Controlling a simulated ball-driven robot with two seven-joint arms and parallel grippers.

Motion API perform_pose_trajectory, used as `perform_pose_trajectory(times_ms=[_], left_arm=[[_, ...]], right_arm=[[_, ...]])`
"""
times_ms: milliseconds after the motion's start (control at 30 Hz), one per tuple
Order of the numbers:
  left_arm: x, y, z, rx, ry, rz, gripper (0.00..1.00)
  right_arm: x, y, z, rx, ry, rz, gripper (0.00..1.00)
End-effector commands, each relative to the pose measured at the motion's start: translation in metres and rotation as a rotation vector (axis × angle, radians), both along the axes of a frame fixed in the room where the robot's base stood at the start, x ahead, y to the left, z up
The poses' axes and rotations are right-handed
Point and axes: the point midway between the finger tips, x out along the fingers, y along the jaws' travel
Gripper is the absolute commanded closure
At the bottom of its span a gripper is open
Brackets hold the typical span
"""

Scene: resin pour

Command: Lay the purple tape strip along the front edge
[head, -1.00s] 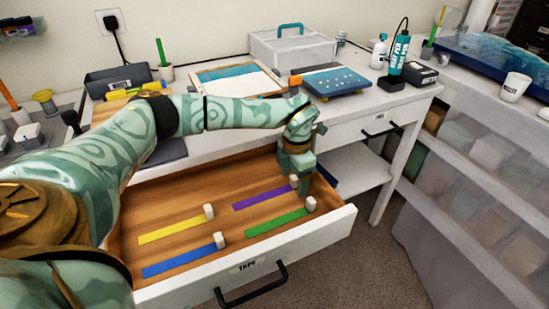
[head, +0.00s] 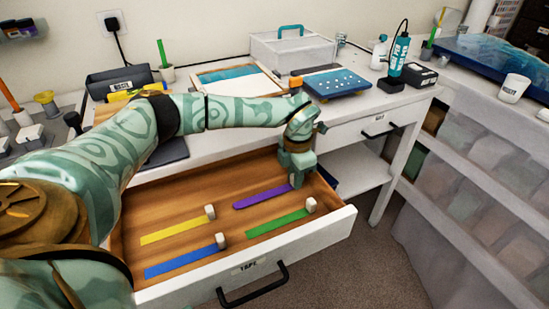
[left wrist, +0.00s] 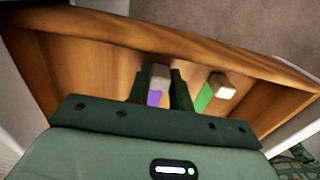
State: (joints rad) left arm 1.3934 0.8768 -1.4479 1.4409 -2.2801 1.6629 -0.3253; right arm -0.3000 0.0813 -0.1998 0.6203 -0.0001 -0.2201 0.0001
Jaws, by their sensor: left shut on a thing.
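The purple tape strip (head: 262,197) lies in the open drawer, behind the green strip, with its right end at my left gripper (head: 295,182). My left gripper is shut on the pale block at that end of the purple strip. In the left wrist view the purple strip (left wrist: 154,98) shows between the fingers (left wrist: 158,80), with the pale block at its tip. In the head view the fingers hide that block. Which edge is the front edge of the task, I cannot tell for sure. My right gripper is not in view.
The drawer (head: 215,276) also holds a yellow strip (head: 172,232), a blue strip (head: 180,264) and a green strip (head: 275,223), each with a pale end block. On the worktop are a framed tray (head: 235,82), a blue board (head: 337,84) and a clear box (head: 290,50).

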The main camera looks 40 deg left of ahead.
Motion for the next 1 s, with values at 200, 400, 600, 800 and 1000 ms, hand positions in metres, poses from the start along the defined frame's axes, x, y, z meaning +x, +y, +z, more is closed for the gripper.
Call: perform_pose_trajectory(times_ms=[200,400,600,800,1000], left_arm=[[0.0,0.0,0.007,0.0,0.0,0.0,0.97],[0.0,0.0,0.012,0.0,0.0,0.001,0.97],[0.0,0.0,0.014,0.0,0.0,0.001,0.97],[0.0,0.0,0.035,0.001,-0.004,0.0,0.97],[0.0,0.0,0.061,0.001,-0.004,0.001,0.97]], right_arm=[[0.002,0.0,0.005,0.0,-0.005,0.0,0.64],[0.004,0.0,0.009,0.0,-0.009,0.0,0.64],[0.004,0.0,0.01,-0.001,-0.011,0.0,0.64],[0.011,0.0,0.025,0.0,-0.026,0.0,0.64],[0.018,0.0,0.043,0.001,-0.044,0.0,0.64]])
